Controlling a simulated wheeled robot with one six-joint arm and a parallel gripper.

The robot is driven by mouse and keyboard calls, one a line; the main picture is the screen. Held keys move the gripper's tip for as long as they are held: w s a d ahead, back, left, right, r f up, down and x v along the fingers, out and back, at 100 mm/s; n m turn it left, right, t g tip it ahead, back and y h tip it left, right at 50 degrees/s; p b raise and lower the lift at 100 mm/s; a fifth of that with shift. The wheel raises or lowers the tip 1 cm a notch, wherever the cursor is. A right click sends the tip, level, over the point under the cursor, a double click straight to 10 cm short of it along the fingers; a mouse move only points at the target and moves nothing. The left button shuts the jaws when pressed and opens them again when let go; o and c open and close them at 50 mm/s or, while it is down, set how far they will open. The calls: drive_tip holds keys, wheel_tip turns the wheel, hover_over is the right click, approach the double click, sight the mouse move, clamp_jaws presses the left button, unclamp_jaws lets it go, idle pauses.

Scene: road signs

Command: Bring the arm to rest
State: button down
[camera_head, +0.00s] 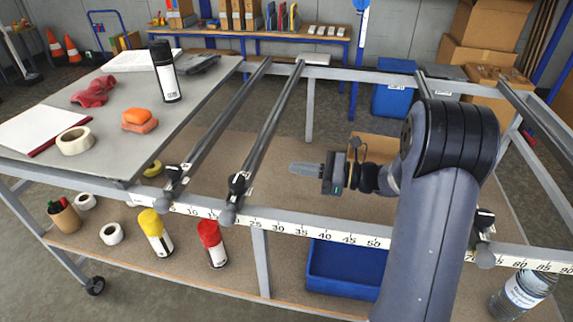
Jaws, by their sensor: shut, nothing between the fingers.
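My gripper (305,168) is at the end of my arm, right of the middle of the picture. Its fingers point left and are shut with nothing between them. It hangs in the open part of the metal frame, above the brown lower shelf (280,192). It is right of the two dark rails (270,118) and looks apart from them. My arm comes up from the bottom right and bends at a black joint.
A grey tabletop (112,150) at left holds a black can (165,75), an orange sponge (138,116) and a tape roll (75,141). A ruler bar (310,233) crosses in front. Below are spray cans (212,243), a blue bin (345,262) and a bottle (520,292).

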drive_tip(key=v, duration=0.6)
drive_tip(key=shift+s+d, duration=0.15)
drive_tip(key=shift+d, duration=0.1)
